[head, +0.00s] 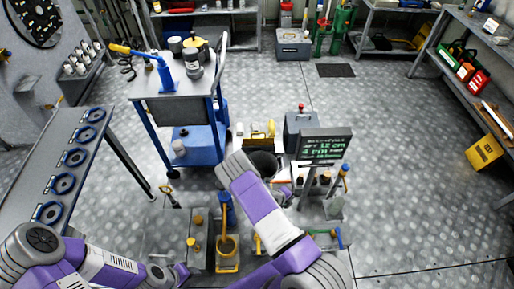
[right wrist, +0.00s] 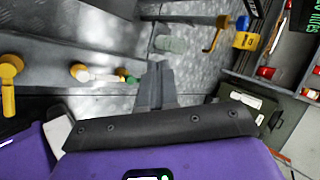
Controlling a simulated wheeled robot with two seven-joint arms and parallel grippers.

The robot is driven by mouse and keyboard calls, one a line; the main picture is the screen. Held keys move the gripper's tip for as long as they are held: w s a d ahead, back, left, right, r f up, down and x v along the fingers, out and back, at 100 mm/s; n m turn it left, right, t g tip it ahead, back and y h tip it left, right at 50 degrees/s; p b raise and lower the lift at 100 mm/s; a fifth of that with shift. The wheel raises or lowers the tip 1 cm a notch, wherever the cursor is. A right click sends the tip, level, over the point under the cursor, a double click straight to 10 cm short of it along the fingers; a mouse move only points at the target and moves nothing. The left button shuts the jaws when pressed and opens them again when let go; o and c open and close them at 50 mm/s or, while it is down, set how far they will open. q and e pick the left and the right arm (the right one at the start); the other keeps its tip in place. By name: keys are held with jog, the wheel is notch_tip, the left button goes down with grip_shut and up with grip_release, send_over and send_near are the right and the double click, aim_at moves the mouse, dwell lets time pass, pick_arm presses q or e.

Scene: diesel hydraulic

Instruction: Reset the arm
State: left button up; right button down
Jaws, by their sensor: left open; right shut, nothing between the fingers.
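My left arm comes in at the lower left of the head view. Its gripper (head: 182,271) is small and partly cut off near the bottom edge, beside a grey block with yellow knobs. It is open, with nothing seen in it. My right arm reaches up from the bottom centre over the floor items and folds at the elbow. Its gripper is mostly hidden behind the arm in the head view. In the right wrist view, the dark fingers of my right gripper (right wrist: 156,86) are together and empty, pointing away over grey metal surfaces.
A blue cart (head: 203,140) stands at the left centre, and a bench with dark rings (head: 72,157) is farther left. Shelving (head: 478,95) lines the right. Open floor (head: 410,170) lies right of centre.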

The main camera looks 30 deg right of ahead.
jog(key=s+a+m+g+y, duration=0.5)
jog(key=s+a+m+y, duration=0.2)
jog(key=s+a+m, duration=0.75)
jog(key=w+a+r+m+t+y, duration=0.1)
jog(key=a+r+m, duration=0.3)
jog(key=m, duration=0.9)
jog(key=w+a+r+m+t+y, duration=0.1)
jog(key=a+r+m+t+y, duration=0.2)
jog(key=a+m, duration=0.8)
notch_tip(320, 180, up, 2)
jog(key=shift+w+a+r+m+y, duration=0.15)
jog(key=shift+w+r+m+y, duration=0.15)
jog(key=shift+m+y, duration=0.55)
jog(key=shift+f+h, duration=0.1)
jog(key=shift+h, duration=0.15)
